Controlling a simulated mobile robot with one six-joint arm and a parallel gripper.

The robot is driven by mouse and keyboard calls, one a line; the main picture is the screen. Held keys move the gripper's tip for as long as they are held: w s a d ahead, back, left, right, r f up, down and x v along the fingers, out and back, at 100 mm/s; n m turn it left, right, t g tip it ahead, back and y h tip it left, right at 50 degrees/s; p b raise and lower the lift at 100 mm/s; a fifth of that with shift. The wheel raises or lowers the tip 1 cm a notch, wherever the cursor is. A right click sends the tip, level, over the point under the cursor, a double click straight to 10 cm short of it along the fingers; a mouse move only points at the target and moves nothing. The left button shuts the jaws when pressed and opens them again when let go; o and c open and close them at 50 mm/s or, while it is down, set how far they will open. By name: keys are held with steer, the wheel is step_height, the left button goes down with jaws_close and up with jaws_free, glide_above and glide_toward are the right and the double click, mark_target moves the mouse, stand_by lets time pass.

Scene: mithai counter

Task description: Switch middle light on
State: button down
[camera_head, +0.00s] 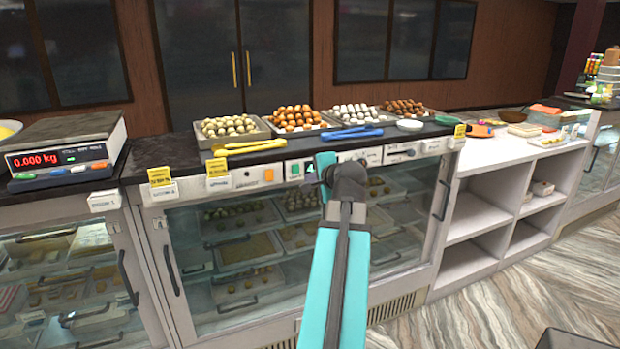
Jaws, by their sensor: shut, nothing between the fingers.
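The counter's front control strip (250,177) runs under the dark top, above the glass case. I cannot tell which one is the middle light switch, or whether that light is on. My gripper (312,178) is small and mostly hidden by my teal and dark wrist. It is shut and empty, in front of the strip's middle. I cannot tell if it touches the strip. My arm covers part of the strip.
Several trays of sweets (232,130) stand on the counter, with yellow tongs (250,147) and blue tongs (352,133) near the front edge. A scale (62,150) is at left. A white shelf unit (505,200) stands at right. Open floor (480,310) lies at lower right.

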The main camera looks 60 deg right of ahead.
mark_target(296, 169)
steer(key=p+x, duration=0.1)
steer(key=x, duration=0.3)
steer(key=p+x, duration=0.1)
steer(key=x, duration=0.3)
steer(key=r+p+x, duration=0.1)
steer(key=x, duration=0.3)
steer(key=shift+w+d, duration=0.2)
steer(key=shift+w, duration=0.2)
steer(key=shift+w, duration=0.1)
